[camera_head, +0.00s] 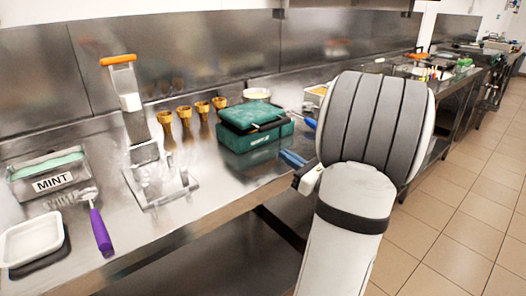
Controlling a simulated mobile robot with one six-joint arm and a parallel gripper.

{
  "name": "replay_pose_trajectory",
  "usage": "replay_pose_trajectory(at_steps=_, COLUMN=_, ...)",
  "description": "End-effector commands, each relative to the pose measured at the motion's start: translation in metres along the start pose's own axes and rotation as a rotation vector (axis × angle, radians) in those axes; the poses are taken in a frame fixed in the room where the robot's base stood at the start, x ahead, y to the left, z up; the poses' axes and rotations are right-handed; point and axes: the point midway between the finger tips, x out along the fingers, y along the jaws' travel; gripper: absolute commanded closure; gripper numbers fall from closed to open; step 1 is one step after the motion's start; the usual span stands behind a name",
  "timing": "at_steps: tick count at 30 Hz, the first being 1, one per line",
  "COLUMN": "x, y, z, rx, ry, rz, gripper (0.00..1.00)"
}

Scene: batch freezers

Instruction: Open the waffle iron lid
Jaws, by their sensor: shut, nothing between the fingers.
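The waffle iron appears to be the green box-shaped unit (254,138) on the steel counter, left of my arm. Its dark green lid (243,109) lies down over the body, with a dark bar-like part (268,125) along its right side. My gripper (287,156) has blue fingers and is shut and empty. It appears just right of and in front of the waffle iron, near the counter's front edge, with no clear contact. My large arm link hides part of the counter behind it.
Left are an orange-handled dispenser (121,75), a MINT container (47,174), a purple-handled scoop (101,232) and a white tray (31,239).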

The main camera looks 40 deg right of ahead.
Motion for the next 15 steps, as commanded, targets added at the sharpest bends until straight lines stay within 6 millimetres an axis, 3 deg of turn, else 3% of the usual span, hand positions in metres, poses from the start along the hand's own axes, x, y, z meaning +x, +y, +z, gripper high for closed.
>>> replay_pose_trajectory(at_steps=1, x=-0.011, y=-0.015, z=-0.008, rx=0.017, ry=-0.025, rz=-0.055, gripper=1.00)
replay_pose_trajectory(at_steps=5, x=-0.019, y=-0.034, z=-0.008, rx=0.036, ry=-0.060, rz=-0.120, gripper=1.00)
replay_pose_trajectory(at_steps=8, x=-0.009, y=-0.036, z=-0.006, rx=0.037, ry=-0.064, rz=-0.124, gripper=1.00)
replay_pose_trajectory(at_steps=15, x=0.035, y=-0.040, z=-0.003, rx=0.037, ry=-0.063, rz=-0.120, gripper=1.00)
